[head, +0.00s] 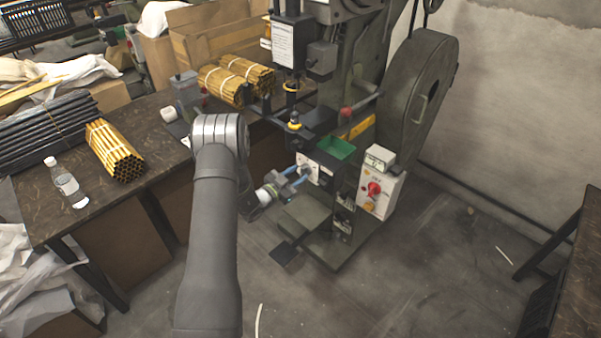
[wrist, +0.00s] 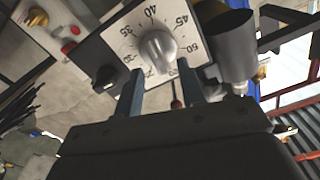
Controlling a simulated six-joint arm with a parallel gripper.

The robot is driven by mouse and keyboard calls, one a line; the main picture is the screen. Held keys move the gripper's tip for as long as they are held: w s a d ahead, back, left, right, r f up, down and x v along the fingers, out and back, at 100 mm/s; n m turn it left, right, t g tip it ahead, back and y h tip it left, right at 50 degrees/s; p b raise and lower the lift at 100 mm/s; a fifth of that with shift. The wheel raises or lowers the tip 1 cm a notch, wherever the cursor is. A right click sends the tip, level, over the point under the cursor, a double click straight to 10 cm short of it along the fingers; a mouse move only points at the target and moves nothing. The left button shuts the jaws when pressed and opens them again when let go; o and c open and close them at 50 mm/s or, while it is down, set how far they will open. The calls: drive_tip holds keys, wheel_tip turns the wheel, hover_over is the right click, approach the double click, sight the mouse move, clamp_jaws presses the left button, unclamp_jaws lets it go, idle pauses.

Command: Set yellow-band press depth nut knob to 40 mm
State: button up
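The press with the yellow band (head: 357,128) stands at the centre of the head view. Its silver depth nut knob (wrist: 157,50) sits on a white dial plate (wrist: 128,38) with numbers including 35, 40, 45 and 50. The 40 is at the plate's top; the knob's pointer direction is not clear. The plate also shows in the head view (head: 309,171), partly behind my gripper (head: 298,174). In the wrist view my gripper (wrist: 160,72) is open. Its two blue-grey fingers are apart, just below the knob, and seem not to grip it.
A black knob (wrist: 104,77) is left of the dial, and a dark cylinder (wrist: 226,45) stands close on its right. A control box with a red button (head: 375,188) and a green tray (head: 336,147) are nearby. A bench (head: 150,107) with tube bundles stands left.

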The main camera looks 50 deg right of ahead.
drive_tip(key=shift+d, duration=1.1)
clamp_jaws()
drive_tip(key=shift+m, duration=0.4)
unclamp_jaws()
drive_tip(key=shift+a, duration=0.15)
